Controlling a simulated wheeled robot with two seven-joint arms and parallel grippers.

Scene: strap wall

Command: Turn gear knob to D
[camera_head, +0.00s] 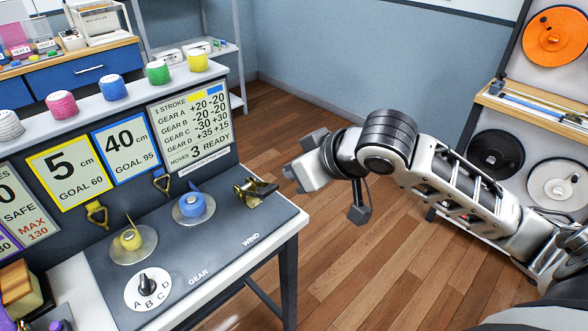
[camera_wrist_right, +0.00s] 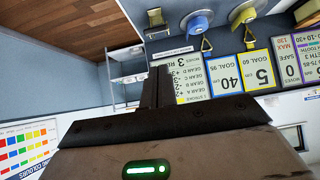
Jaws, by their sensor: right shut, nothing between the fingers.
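The gear knob (camera_head: 147,284) is a small black knob on a white round dial lettered A, B, C, D, beside the word GEAR on the dark panel (camera_head: 215,251). I cannot tell which letter it points to. My right gripper (camera_head: 291,174) is off the panel's right edge, up and to the right of the knob, touching nothing. In the right wrist view its dark fingers (camera_wrist_right: 155,88) are together and empty. The knob is not visible in that view. My left gripper is not in view.
A yellow spool (camera_head: 130,240) and a blue spool (camera_head: 193,206) stand behind the knob. A brass crank (camera_head: 255,190) sits near WIND at the right edge. Goal cards and a gear chart (camera_head: 190,127) line the back. Open floor (camera_head: 330,270) lies right of the table.

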